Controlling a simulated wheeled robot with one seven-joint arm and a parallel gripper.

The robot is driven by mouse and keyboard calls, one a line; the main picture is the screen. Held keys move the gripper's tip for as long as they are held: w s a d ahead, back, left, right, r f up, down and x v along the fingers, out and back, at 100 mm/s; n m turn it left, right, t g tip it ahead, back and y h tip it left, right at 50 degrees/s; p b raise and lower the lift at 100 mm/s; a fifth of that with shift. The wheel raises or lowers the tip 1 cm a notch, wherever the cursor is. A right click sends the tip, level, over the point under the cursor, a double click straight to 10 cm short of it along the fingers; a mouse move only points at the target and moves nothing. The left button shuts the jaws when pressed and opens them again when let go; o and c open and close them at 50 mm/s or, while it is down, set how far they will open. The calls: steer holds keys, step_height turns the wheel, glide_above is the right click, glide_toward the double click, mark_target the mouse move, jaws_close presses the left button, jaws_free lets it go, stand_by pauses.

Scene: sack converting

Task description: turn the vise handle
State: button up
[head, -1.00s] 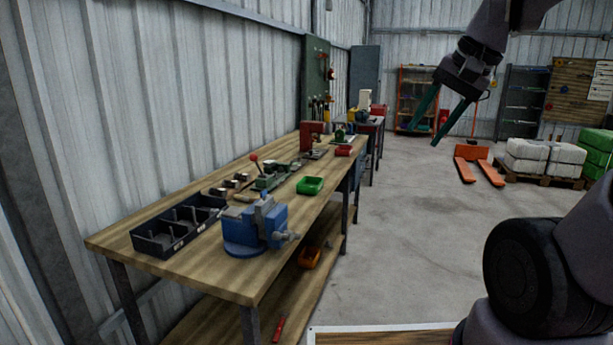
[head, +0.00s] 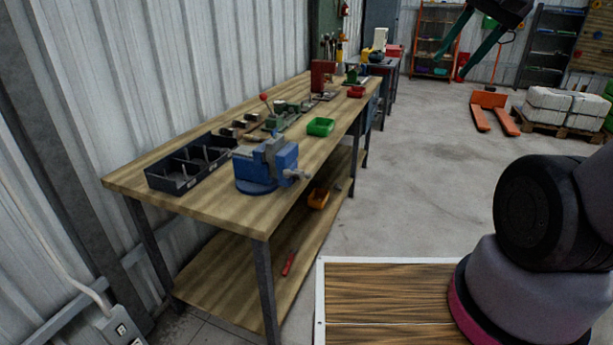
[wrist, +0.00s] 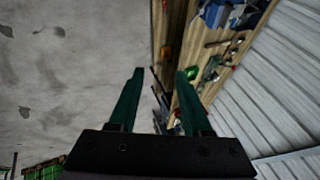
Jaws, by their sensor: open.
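The blue vise (head: 272,165) stands on its round base near the front edge of the wooden workbench (head: 220,205). A grey screw end with the vise handle (head: 296,174) points right, over the bench's edge; the handle is small and hard to make out. My gripper (head: 449,67) is high at the upper right in the head view, well apart from the vise. Its two green fingers are spread and empty. In the wrist view, the fingers (wrist: 160,72) are open, and blue parts that look like the vise (wrist: 245,15) show at the top right.
A black divided tray (head: 190,168) sits left of the vise. A green bin (head: 320,127) and a red-knobbed tool lie farther along the bench. An orange bin (head: 318,198) is on the lower shelf.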

steer(key=w+a+f+m+g+y, duration=0.4)
steer(key=w+a+f+m+g, duration=0.15)
steer(key=w+f+m, duration=0.3)
steer(key=m+y, duration=0.9)
steer(key=m, duration=1)
glide_toward(307, 176)
steer(key=s+d+r, duration=0.3)
steer(key=s+r, duration=0.5)
steer(key=r, duration=0.3)
steer(key=w+a+f+m+t+y, duration=0.1)
steer(key=w+f+m+t, duration=0.15)
steer(key=f+m, duration=0.4)
steer(key=w+a+f+m+t, duration=0.1)
steer(key=f+m+t, duration=0.2)
steer(key=f+m, duration=0.35)
steer(key=x, duration=1)
steer(key=shift+w+r, duration=0.25)
steer(key=shift+r, duration=0.05)
jaws_close()
